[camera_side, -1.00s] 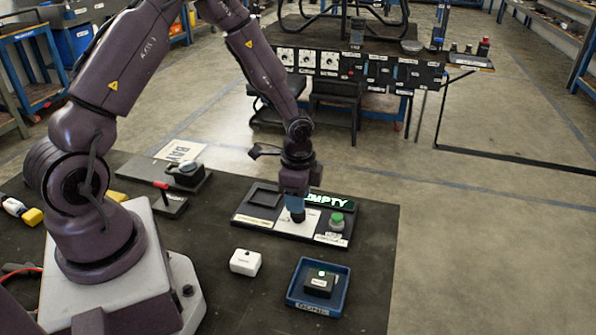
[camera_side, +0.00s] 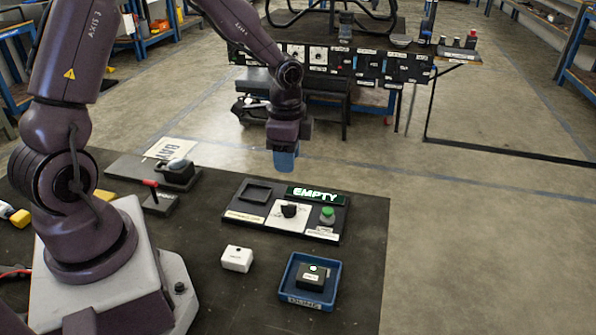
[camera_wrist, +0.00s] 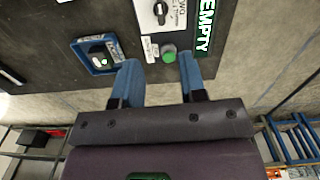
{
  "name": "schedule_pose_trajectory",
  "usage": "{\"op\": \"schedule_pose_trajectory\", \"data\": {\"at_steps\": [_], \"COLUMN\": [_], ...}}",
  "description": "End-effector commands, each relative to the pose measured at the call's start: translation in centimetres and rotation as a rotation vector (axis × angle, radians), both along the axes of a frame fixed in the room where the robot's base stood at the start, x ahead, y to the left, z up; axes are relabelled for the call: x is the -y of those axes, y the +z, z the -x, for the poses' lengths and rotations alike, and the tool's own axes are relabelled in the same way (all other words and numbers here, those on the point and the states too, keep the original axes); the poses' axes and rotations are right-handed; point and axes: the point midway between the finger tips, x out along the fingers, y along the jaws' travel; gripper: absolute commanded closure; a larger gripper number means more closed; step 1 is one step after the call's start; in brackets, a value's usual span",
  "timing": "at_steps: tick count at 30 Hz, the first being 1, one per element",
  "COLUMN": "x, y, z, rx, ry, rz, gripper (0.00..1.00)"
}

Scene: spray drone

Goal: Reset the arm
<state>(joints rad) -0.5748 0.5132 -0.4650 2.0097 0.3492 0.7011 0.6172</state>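My gripper (camera_side: 284,167) hangs with its blue fingers pointing down, clear above the back edge of the black control panel (camera_side: 238,213). In the wrist view my gripper's two blue fingers (camera_wrist: 158,70) stand apart with nothing held between them. The panel has a lit green "EMPTY" display (camera_side: 315,194), a black knob (camera_side: 289,210) on a white plate, a green button (camera_side: 327,215) and a square recess (camera_side: 256,192). In the wrist view the green button (camera_wrist: 169,53) shows beyond the fingers, on the panel.
A blue tray (camera_side: 287,283) holding a black box (camera_side: 312,278) with a green light stands in front of the panel. A white box (camera_side: 237,258) sits left of it. A red-handled lever (camera_side: 153,189) and a black device (camera_side: 176,173) stand left. A shelved workbench (camera_side: 330,65) stands behind.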

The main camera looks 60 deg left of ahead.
Motion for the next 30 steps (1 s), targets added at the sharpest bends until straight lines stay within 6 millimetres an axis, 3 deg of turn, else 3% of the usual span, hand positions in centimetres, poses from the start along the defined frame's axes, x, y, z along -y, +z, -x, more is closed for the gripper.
{"op": "schedule_pose_trajectory", "data": {"at_steps": [3, 5, 11, 18, 24, 30], "x": [0.0, -0.2, 0.3, 2.3, 4.5, 6.0], "y": [-0.3, 0.8, 5.6, 11.9, 16.0, 18.6], "z": [2.1, 3.3, 6.5, 10.8, 14.3, 16.1], "rx": [-0.065, -0.074, -0.027, 0.136, 0.298, 0.429], "ry": [0.158, 0.255, 0.485, 0.716, 0.797, 0.757], "rz": [0.008, -0.015, -0.082, -0.073, 0.041, 0.149], "gripper": [0.62, 0.62, 0.62, 0.62, 0.62, 0.62]}}
